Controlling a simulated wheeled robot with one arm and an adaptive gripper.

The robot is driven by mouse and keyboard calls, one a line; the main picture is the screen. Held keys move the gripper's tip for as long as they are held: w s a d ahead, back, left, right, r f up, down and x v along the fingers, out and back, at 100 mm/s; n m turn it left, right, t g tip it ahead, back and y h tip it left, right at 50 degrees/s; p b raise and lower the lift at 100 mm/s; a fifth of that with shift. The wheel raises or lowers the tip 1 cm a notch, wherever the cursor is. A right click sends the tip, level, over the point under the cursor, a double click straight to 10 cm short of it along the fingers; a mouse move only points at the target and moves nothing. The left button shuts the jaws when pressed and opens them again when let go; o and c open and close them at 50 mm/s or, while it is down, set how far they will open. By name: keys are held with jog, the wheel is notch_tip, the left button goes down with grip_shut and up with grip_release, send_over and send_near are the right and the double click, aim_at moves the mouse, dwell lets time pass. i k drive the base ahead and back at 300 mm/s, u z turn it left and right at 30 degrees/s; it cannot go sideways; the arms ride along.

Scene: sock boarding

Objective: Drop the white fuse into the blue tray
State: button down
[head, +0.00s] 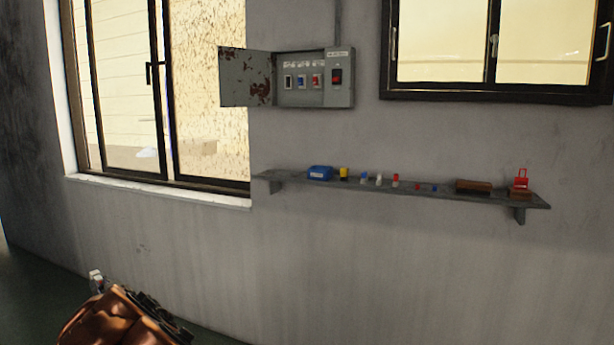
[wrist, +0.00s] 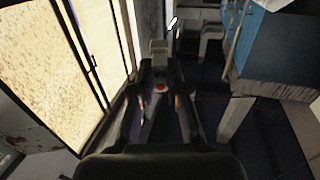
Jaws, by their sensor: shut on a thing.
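My gripper (wrist: 159,68) is shut on a small pale block, which looks like the white fuse (wrist: 159,46), at its fingertips. In the head view, the white fuse (head: 96,275) shows at the lower left, at the tip of my gripper (head: 99,287), low and well left of the shelf. The blue tray (head: 320,173) sits at the left part of the wall shelf, far from my gripper. Its inside is too small to make out.
The grey shelf (head: 450,196) also holds a yellow-and-black item (head: 344,174), another white piece (head: 379,179), small blue and red pieces, a brown block (head: 473,187) and a red item (head: 521,180). Above hangs an open fuse box (head: 315,95). A window (head: 160,90) is at left.

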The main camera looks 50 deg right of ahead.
aim_at(321, 178)
jog(key=z, duration=1.55)
